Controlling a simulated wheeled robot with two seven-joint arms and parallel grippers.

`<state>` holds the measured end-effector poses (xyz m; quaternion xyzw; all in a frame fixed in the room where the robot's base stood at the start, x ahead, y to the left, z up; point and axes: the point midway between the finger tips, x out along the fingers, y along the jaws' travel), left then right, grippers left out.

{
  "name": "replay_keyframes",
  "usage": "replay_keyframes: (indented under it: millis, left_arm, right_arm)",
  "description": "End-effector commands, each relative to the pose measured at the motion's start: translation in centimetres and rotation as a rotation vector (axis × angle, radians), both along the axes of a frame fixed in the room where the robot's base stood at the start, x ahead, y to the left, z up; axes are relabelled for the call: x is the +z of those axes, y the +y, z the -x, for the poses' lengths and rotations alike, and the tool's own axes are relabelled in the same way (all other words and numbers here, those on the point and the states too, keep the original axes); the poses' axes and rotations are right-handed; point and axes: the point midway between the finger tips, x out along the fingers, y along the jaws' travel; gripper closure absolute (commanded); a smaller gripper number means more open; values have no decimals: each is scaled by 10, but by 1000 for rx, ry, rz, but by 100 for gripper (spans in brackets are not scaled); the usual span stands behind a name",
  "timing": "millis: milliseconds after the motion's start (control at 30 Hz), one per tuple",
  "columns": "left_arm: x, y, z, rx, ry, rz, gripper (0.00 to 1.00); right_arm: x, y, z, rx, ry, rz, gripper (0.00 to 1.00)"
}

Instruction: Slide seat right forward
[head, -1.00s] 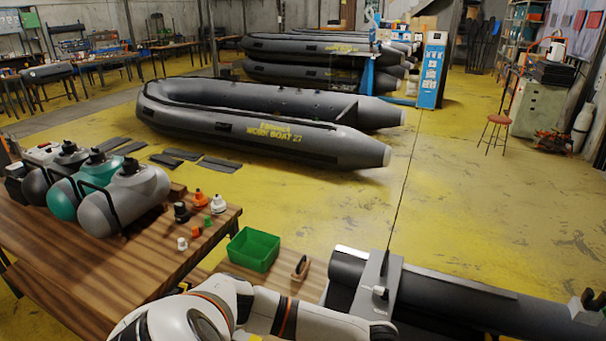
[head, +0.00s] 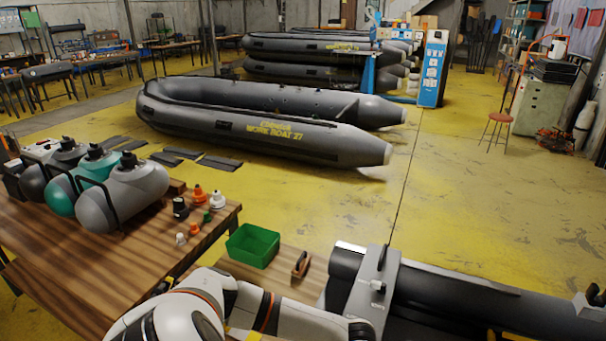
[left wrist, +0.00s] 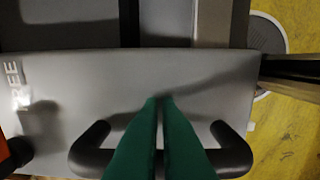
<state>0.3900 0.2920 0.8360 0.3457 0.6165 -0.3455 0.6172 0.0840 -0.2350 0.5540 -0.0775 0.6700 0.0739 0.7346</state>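The seat (head: 368,290) is a grey plate lying across the dark boat tubes at the lower right of the head view. A small black upright piece and pale fittings show on it. In the left wrist view the seat (left wrist: 60,85) fills the middle, with pale lettering at its left end. A black looped handle (left wrist: 90,148) stands on it. My left gripper (left wrist: 160,98) has two green fingers nearly together, lying over the middle of the handle. Whether they touch it is hidden. In the head view the left gripper is not visible. My right gripper is not in view.
A wooden bench (head: 60,255) on the left bears grey and teal tanks and several small caps. A green box (head: 252,246) and a brown-handled tool (head: 301,265) lie near the seat. A grey boat (head: 270,122) sits beyond; yellow floor (head: 490,190) is open to the right.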

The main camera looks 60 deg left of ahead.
Motion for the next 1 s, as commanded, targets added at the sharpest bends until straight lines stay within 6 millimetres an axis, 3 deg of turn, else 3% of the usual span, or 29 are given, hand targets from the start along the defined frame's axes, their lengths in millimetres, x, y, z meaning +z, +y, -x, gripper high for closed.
replay_keyframes:
  millis: [1000]
  left_arm:
    - [0,81,51,1,6,-4,96]
  right_arm:
    - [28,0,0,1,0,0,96]
